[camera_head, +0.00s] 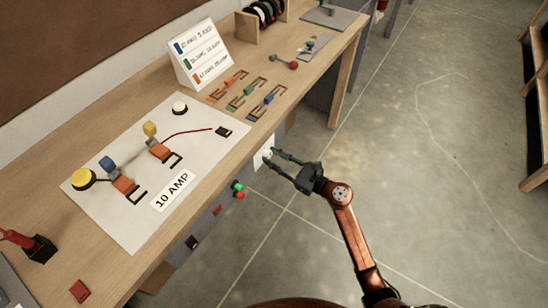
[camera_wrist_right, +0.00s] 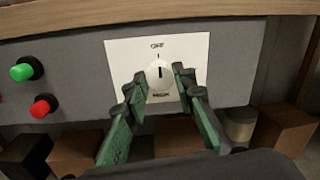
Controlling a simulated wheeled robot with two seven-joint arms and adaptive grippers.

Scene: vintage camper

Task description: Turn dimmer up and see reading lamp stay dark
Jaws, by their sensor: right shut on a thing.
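The dimmer is a round white knob (camera_wrist_right: 159,75) on a white plate (camera_wrist_right: 120,60) on the grey panel below the bench top. The plate reads OFF above the knob; the lettering below is partly hidden. The knob's dark mark is upright, toward OFF. My right gripper (camera_wrist_right: 160,84) has its green fingers shut on the knob, one on each side; in the head view it reaches the panel from the right (camera_head: 269,156). A white dome (camera_head: 179,108) and a yellow dome (camera_head: 83,178) stand on the white board; I cannot tell which is the reading lamp. Neither visibly glows.
Green (camera_wrist_right: 27,69) and red (camera_wrist_right: 44,106) buttons sit left of the dimmer plate. The white board (camera_head: 125,225) carries blocks, clips and a 10 AMP label (camera_head: 173,190). A sign (camera_head: 199,55) and coloured fuses stand farther back. The floor on the right is clear.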

